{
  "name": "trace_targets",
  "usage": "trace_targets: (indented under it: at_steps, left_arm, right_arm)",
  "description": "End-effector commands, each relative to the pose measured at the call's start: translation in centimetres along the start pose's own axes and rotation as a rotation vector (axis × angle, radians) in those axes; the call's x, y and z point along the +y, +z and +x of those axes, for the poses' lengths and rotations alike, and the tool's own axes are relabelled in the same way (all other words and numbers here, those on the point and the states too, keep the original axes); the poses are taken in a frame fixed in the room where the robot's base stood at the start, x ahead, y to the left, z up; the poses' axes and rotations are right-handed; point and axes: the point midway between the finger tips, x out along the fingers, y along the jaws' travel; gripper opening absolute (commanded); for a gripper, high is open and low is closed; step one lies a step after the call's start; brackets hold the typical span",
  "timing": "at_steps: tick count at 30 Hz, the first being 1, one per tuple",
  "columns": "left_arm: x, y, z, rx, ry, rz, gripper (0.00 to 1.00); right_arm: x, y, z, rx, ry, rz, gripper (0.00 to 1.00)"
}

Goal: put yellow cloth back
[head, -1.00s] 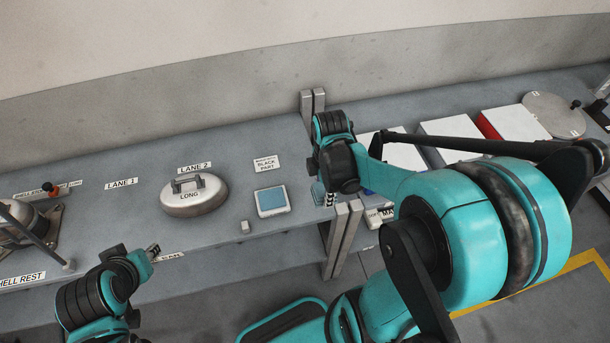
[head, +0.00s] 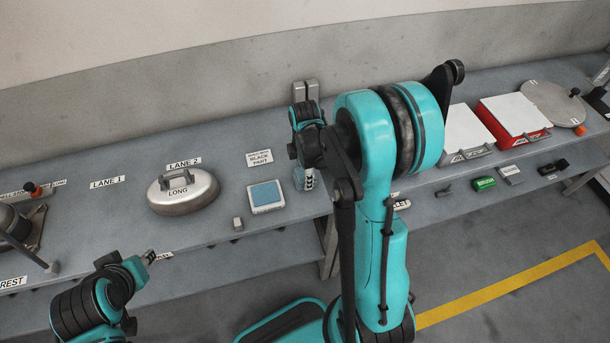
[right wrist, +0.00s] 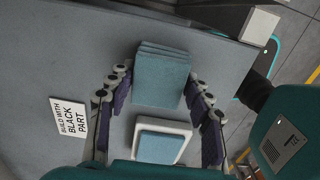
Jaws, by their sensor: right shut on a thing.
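No yellow cloth shows in these views. My right gripper (head: 304,181) is over the bench, just right of a small white tray with a blue pad (head: 267,196). In the right wrist view, a folded teal-blue cloth (right wrist: 161,78) with stacked layers sits between the fingers of my right gripper (right wrist: 160,88), which is shut on it. The white tray (right wrist: 186,133) with its blue pad lies just below the cloth in that picture. My left gripper (head: 148,257) is near the front edge of the bench at left; its jaws are too small to read.
A label reading "build with black part" (head: 259,158) lies behind the tray. A round lidded part marked LONG (head: 184,192) and a small light block (head: 238,223) stand to the left. White and red boxes (head: 515,113) are at right.

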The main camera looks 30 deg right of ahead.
Motion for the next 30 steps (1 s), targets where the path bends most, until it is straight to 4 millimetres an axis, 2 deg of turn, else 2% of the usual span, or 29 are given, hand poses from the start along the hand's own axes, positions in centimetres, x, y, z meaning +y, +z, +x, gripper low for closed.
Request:
trace_targets:
  at_steps: [8,9,11,23,26,30]
  left_arm:
    - [0.0,0.2,0.3,0.0,0.0,0.0,0.31]
    - [0.0,0.2,0.2,0.0,0.0,0.0,0.31]
    - [0.0,0.1,0.2,0.0,0.0,0.0,0.31]
    - [0.0,-0.2,-0.2,0.0,0.0,0.0,0.31]
    - [0.0,-0.5,-0.7,0.0,0.0,0.0,0.31]
    - [0.0,-1.1,-1.6,0.0,0.0,0.0,0.31]
  right_arm:
    - [0.0,0.0,0.3,0.0,0.0,0.0,0.19]
    - [0.0,0.0,0.3,0.0,0.0,0.0,0.56]
    - [0.0,0.0,0.2,0.0,0.0,0.0,0.71]
    - [0.0,0.0,-0.3,0.0,0.0,0.0,0.71]
    - [0.0,0.0,-1.8,0.0,0.0,0.0,0.71]
    - [0.0,0.0,-4.9,0.0,0.0,0.0,0.71]
